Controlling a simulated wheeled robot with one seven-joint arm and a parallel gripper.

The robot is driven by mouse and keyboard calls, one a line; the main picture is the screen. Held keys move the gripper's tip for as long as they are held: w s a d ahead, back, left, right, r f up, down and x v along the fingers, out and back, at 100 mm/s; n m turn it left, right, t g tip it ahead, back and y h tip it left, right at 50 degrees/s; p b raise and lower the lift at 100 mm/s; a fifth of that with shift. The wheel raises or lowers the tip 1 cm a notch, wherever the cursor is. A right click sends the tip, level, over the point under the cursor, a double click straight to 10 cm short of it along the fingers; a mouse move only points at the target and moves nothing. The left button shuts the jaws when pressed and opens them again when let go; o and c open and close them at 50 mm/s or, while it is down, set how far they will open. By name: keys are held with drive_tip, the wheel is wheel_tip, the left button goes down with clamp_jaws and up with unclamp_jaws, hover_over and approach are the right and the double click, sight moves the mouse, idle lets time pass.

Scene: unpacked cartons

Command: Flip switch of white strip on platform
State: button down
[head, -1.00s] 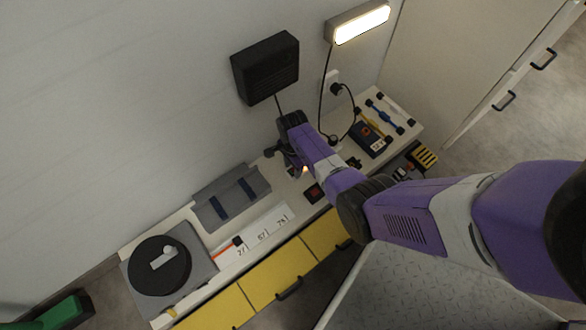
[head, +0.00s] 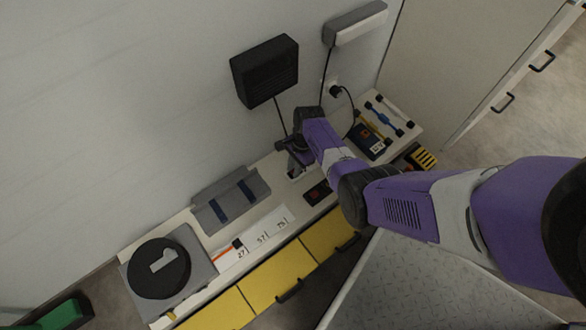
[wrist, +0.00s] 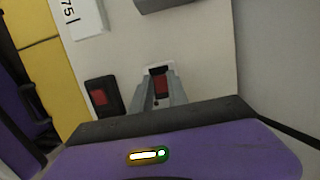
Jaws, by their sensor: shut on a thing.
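The white strip (wrist: 157,66) lies on the pale bench top in the wrist view, mostly covered by my gripper. Its red switch (wrist: 160,82) shows between the fingers. In the head view a small part of the strip (head: 296,175) shows below my gripper (head: 288,163). My gripper (wrist: 160,80) is down at the strip, its fingers close together on either side of the red switch. The exact contact and the switch's tilt are hidden. The wall lamp (head: 357,25) is dark.
A black box with a red switch (wrist: 101,96) sits beside my gripper. A black wall unit (head: 264,70) hangs above with a cable running down. A grey holder (head: 232,202), white numbered plate (head: 268,233) and black disc (head: 159,268) lie left; a dark meter (head: 368,141) lies right.

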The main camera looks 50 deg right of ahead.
idle(0.3)
drive_tip(key=c, duration=1.3)
unclamp_jaws()
drive_tip(key=shift+r, duration=0.1)
drive_tip(key=p+v, duration=0.2)
drive_tip(key=v, duration=0.1)
drive_tip(key=p+v, duration=0.2)
drive_tip(key=v, duration=0.2)
drive_tip(key=shift+s+d+r+p, duration=0.15)
drive_tip(key=shift+d+r+p, duration=0.15)
drive_tip(key=shift+p, duration=0.1)
drive_tip(key=shift+a+f, duration=0.1)
